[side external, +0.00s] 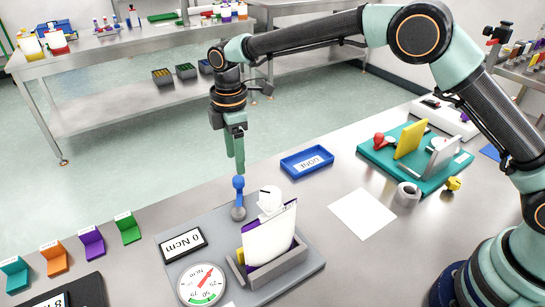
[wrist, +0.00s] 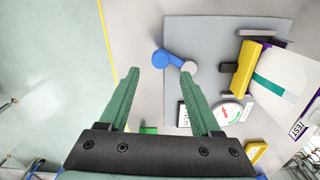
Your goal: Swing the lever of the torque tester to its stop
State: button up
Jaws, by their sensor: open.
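The torque tester is a grey base plate (side external: 190,232) on the bench. Its lever (side external: 238,187) has a blue knob and arm and stands beside a grey round pivot (side external: 238,213); the lever also shows in the wrist view (wrist: 165,58). A display (side external: 183,243) reads 0 Ncm, upside down, beside a round dial (side external: 202,285) with a red needle. A grey clamp (side external: 282,268) holds a white and purple piece (side external: 270,238). My gripper (side external: 238,170) is open and empty, pointing down just above the blue knob. In the wrist view the fingertips (wrist: 160,73) lie either side of the knob's line.
A blue DONE tray (side external: 307,161), a white sheet (side external: 362,213) and a teal fixture board (side external: 375,150) lie to the right. Several coloured holders (side external: 92,240) stand at the left.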

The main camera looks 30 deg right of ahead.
notch_tip(320, 180, up, 7)
jog(key=shift+f, duration=0.15)
dwell(0.4)
jog(key=s+d+r+m+t, duration=0.1)
jog(key=s+d+r+m, duration=0.35)
jog(key=d, duration=0.25)
jog(key=s+d+r+m+t, duration=0.2)
jog(key=s+d+r+m, duration=0.15)
jog(key=d+r, duration=0.3)
jog(key=s+d+f+m+t, duration=0.2)
jog(key=s+d+f+m, duration=0.2)
jog(key=s+d+m, duration=0.4)
jog(key=s+d, duration=0.1)
jog(key=s, duration=0.3)
jog(key=shift+s+d+f+m+t, duration=0.2)
jog(key=shift+s+m+t, duration=0.1)
jog(key=shift+s, duration=0.05)
